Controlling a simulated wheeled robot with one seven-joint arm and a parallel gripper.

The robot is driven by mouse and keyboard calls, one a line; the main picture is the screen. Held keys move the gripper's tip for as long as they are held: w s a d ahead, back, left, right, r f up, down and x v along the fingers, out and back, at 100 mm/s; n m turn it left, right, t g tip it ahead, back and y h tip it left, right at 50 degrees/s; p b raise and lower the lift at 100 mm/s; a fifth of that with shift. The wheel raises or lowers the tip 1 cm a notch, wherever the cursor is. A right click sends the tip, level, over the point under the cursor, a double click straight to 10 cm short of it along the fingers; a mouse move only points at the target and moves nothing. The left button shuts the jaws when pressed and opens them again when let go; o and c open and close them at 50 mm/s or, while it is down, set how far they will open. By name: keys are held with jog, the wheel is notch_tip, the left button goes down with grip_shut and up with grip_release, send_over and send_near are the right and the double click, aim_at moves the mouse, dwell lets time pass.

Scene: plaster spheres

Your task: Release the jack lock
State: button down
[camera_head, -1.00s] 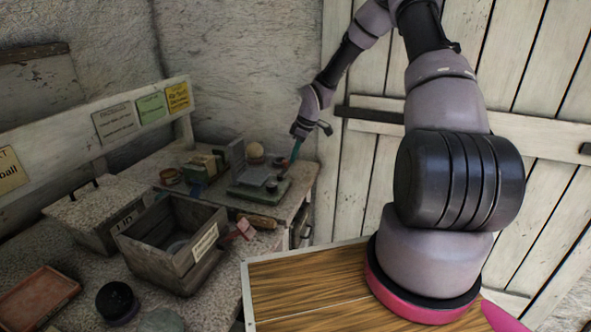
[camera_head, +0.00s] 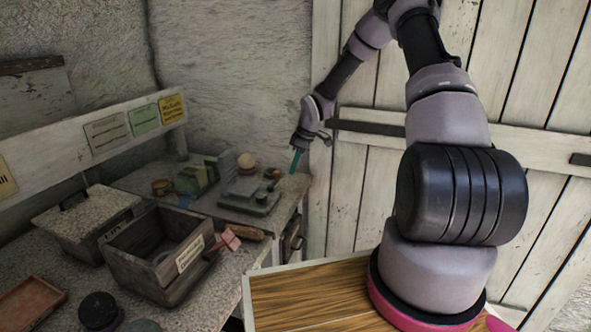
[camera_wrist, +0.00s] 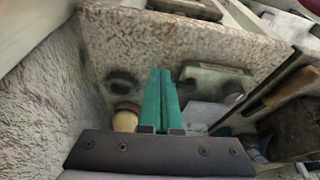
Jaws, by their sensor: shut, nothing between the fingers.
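The jack is a low grey-green device (camera_head: 248,196) on the far end of the bench, with a pale round ball (camera_head: 246,161) and an upright grey plate (camera_head: 227,166) at its back. Small dark knobs (camera_head: 271,185) stand at its right side; I cannot tell which part is the lock. My gripper (camera_head: 295,168) has teal fingers, pressed together and empty, pointing down just right of the jack, apparently above the bench. In the wrist view the fingers (camera_wrist: 161,85) are closed side by side, between the ball (camera_wrist: 125,119) and a grey-green block (camera_wrist: 217,78) with a dark knob (camera_wrist: 233,93).
A wooden box (camera_head: 165,262) with a label stands in front on the bench, a pinkish-red tool (camera_head: 229,240) at its right. A lidded speckled box (camera_head: 85,222) is at left. Green blocks (camera_head: 195,177) sit left of the jack. A plank door (camera_head: 365,190) stands right.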

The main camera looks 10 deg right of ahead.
jog(key=v, duration=1)
jog(key=shift+d, duration=0.3)
jog(key=s+d+r+m+t+h, duration=0.15)
jog(key=s+r+m, duration=0.25)
jog(key=s+r, duration=0.45)
jog(key=s+r+m+t+h, duration=0.15)
jog(key=s+r+m, duration=0.35)
jog(key=r, duration=0.7)
jog(key=s+r+m+t+y, duration=0.1)
jog(key=s+r+m, duration=0.2)
jog(key=s, duration=0.7)
jog(key=s+r+m+t, duration=0.1)
jog(key=s+r+m, duration=0.3)
jog(key=s, duration=0.6)
notch_tip(320, 180, up, 2)
jog(key=shift+a+y, duration=0.2)
jog(key=shift+y, duration=0.2)
